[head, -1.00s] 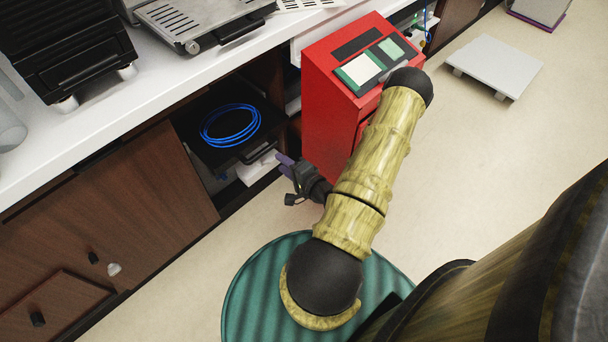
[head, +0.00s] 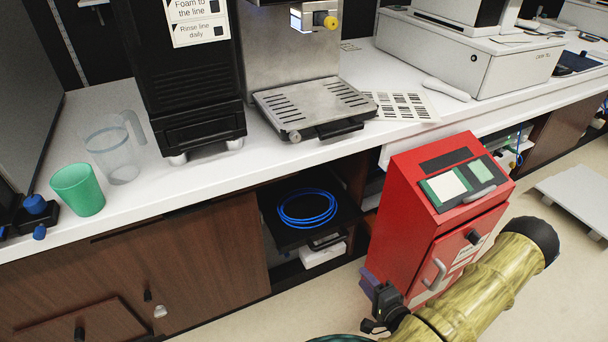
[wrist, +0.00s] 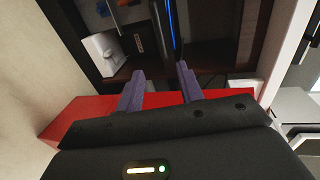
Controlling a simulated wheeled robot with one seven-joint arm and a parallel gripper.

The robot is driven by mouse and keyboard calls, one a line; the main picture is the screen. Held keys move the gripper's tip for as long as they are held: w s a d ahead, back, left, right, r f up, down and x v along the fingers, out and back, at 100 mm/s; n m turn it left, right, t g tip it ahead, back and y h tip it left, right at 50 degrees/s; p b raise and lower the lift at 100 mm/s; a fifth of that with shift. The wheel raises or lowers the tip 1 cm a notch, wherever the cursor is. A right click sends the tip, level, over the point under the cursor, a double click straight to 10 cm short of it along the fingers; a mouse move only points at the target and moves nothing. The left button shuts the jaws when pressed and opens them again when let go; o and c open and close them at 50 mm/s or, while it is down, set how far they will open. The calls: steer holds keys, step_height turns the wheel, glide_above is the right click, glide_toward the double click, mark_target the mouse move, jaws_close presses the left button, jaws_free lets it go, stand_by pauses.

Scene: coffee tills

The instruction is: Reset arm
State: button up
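The red cabinet (head: 412,225) shows behind the fingers in the wrist view (wrist: 85,115). Whether my gripper touches the cabinet cannot be told.
A coil of blue cable (head: 307,208) lies on a dark shelf (head: 345,212). On the white counter (head: 205,185) stand a green cup (head: 78,190), a clear jug (head: 110,150) and a machine with a drip tray (head: 315,105). A low white platform (head: 580,195) is on the floor at right.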

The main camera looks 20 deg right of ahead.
steer(key=w+a+r+n+g, duration=0.3)
steer(key=w+r+n+g, duration=0.2)
steer(key=w+n+g, duration=0.6)
steer(key=s+a+r+n+g, duration=0.1)
steer(key=s+a+r+n, duration=0.25)
steer(key=a+r, duration=0.4)
steer(key=s+a+r+n+g, duration=0.1)
steer(key=s+a+r+n, duration=0.25)
steer(key=a+r, duration=0.45)
step_height(320, 180, up, 34)
steer(key=a+p, duration=0.1)
steer(key=p, duration=3.4)
steer(key=shift+s+r+h, duration=0.25)
steer(key=shift+s+h, duration=0.05)
steer(key=shift+s, duration=0.05)
steer(key=shift+a, duration=0.1)
